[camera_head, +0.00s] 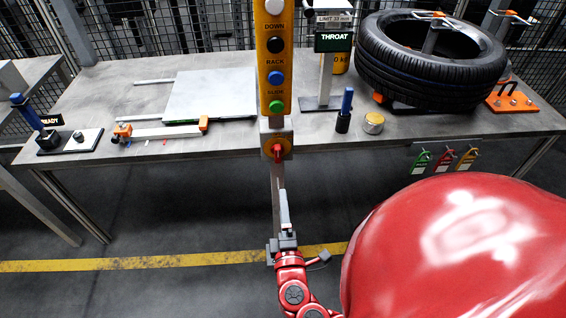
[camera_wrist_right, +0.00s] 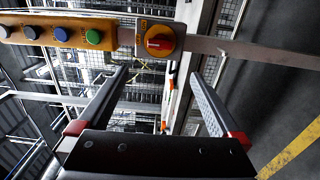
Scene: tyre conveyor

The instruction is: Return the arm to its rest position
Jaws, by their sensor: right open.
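My right gripper (camera_head: 284,212) is at the lower middle of the head view, in front of the grey post under the yellow button panel (camera_head: 273,60). In the right wrist view its two fingers (camera_wrist_right: 160,95) stand wide apart with nothing between them. The red rotary switch (camera_head: 277,148) sits just above the gripper in the head view. In the wrist view the switch (camera_wrist_right: 159,41) lies beyond the fingertips, apart from them. My left gripper is not in either view.
A grey bench (camera_head: 230,146) carries a tyre (camera_head: 432,62), a white plate (camera_head: 210,97), a blue-handled tool (camera_head: 345,108) and a brass cylinder (camera_head: 373,122). Coloured tags (camera_head: 444,161) hang at its front edge. A large glossy red shape (camera_head: 460,250) fills the lower right. Open floor (camera_head: 160,220) lies at the left.

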